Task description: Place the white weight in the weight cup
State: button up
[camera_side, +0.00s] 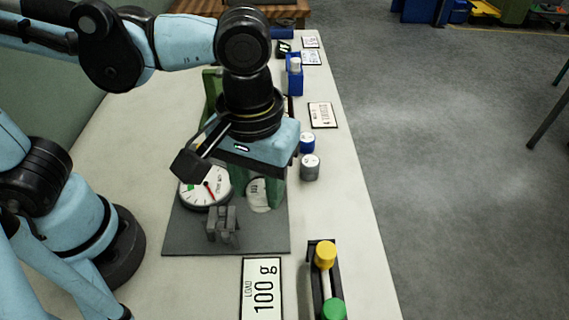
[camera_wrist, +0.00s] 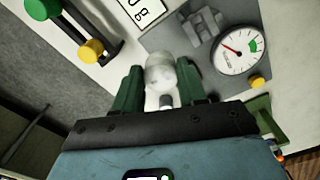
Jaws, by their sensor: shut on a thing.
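My gripper (camera_side: 257,186) is low over the right part of the grey base plate (camera_side: 188,240). Its green fingers are shut on the white weight (camera_side: 259,198). In the wrist view, the white weight (camera_wrist: 160,70) sits between the two fingertips of my gripper (camera_wrist: 160,84), with a small grey cylinder-like part below it. I cannot clearly make out the weight cup. I cannot tell whether the weight's underside touches anything. A dial gauge (camera_side: 204,186) with a red needle stands to the left of the gripper; it also shows in the wrist view (camera_wrist: 238,50).
A grey block fixture (camera_side: 222,226) stands in front of the gauge. A "LOAD 100 g" card (camera_side: 262,290) lies in front of the plate. A black rack holds a yellow weight (camera_side: 325,254) and a green weight (camera_side: 334,310).

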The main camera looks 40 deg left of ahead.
jog(key=shift+s+a, duration=0.25)
jog(key=shift+s, duration=0.35)
jog(key=w+a+f, duration=0.2)
jog(key=w, duration=0.1)
jog(key=w+a+f, duration=0.2)
jog(key=w, duration=0.1)
jog(key=w+a+f, duration=0.3)
jog(key=shift+f, duration=2.05)
jog(key=shift+f, duration=0.15)
jog(key=o, duration=1.1)
